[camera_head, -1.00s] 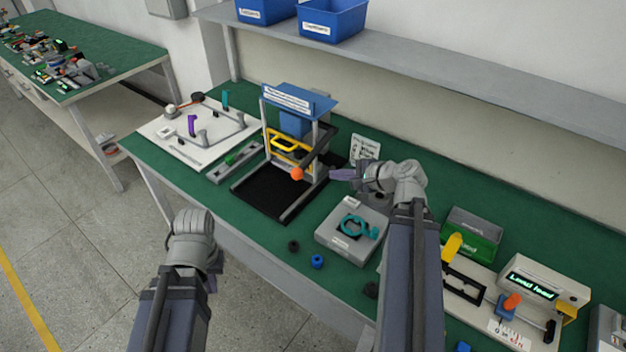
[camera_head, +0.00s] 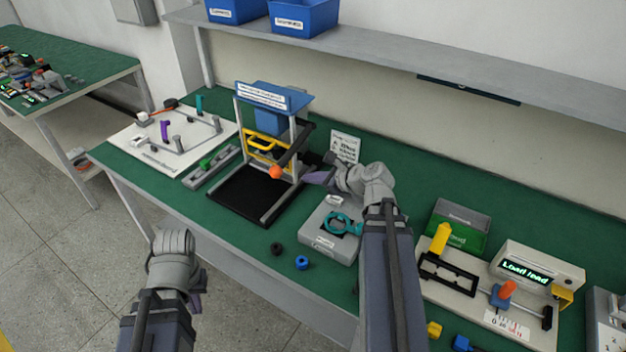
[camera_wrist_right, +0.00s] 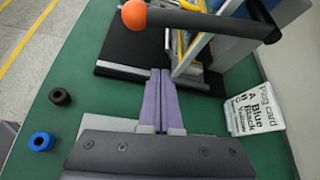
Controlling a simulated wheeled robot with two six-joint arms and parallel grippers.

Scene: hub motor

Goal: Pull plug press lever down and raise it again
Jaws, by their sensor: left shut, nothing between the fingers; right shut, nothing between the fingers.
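The plug press (camera_head: 273,97) stands on the green bench, with a blue head, a yellow frame and a black base. Its dark lever, tipped with an orange ball (camera_head: 276,172), slants toward the front. In the right wrist view the ball (camera_wrist_right: 134,14) and lever arm (camera_wrist_right: 205,22) are at the top, beyond the fingers. My right gripper (camera_head: 308,177) is shut and empty, just right of the ball and apart from it; its purple fingers (camera_wrist_right: 160,86) lie together. My left gripper (camera_head: 197,302) is low in front of the bench, mostly hidden behind its wrist.
A grey box with a teal ring (camera_head: 343,224) stands under my right arm. A black ring (camera_head: 277,248) and a blue ring (camera_head: 302,262) lie in front. A plug card (camera_head: 345,146) stands behind. A white board (camera_head: 135,143) is left, a display unit (camera_head: 535,270) right.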

